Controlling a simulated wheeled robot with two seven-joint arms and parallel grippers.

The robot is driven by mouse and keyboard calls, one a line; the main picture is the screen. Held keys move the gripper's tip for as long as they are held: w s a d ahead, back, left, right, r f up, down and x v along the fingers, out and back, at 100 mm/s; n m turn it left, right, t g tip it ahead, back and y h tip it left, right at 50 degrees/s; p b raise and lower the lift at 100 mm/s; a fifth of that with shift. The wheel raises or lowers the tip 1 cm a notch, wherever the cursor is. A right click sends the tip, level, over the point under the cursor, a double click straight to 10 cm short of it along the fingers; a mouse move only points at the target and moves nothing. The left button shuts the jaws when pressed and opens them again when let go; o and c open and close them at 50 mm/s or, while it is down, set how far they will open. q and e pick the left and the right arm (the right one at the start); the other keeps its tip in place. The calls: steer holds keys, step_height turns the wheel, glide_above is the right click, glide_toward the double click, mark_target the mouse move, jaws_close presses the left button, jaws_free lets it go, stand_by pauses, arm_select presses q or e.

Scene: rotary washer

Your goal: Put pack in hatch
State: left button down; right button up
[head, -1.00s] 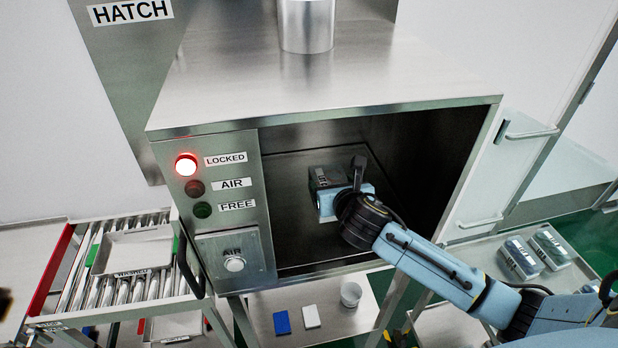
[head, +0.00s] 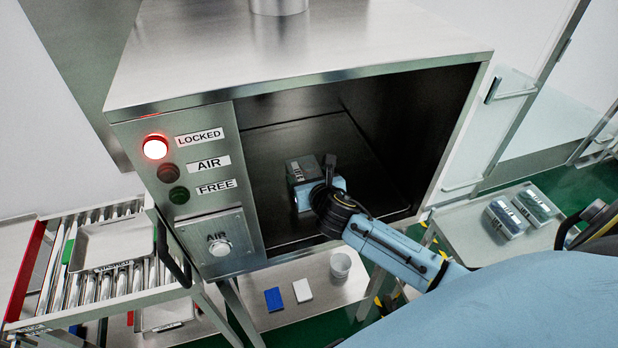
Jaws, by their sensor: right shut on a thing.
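The hatch (head: 300,55) is a steel box with its front opening uncovered and a dark inner chamber. On its left panel the red LOCKED lamp (head: 155,147) is lit; the AIR and FREE lamps are dark. My right gripper (head: 318,187) is inside the chamber, shut on a grey pack (head: 299,172). The gripper hides much of the pack, and I cannot tell if the pack touches the chamber floor. My left gripper is not in view.
Two more packs (head: 507,219) (head: 537,205) lie on a steel side table (head: 470,240) at right. A roller conveyor with a tray (head: 115,243) stands at left. A lower shelf holds a blue block (head: 273,299), a white block (head: 302,290) and a cup (head: 340,264). The open door (head: 490,130) is at right.

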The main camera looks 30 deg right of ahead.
steer(key=shift+w, duration=0.1)
steer(key=shift+f, duration=0.1)
steer(key=o, duration=1.1)
steer(key=shift+r, duration=0.2)
steer(key=p+v, duration=0.1)
steer(key=v, duration=1.1)
steer(key=shift+f, duration=0.1)
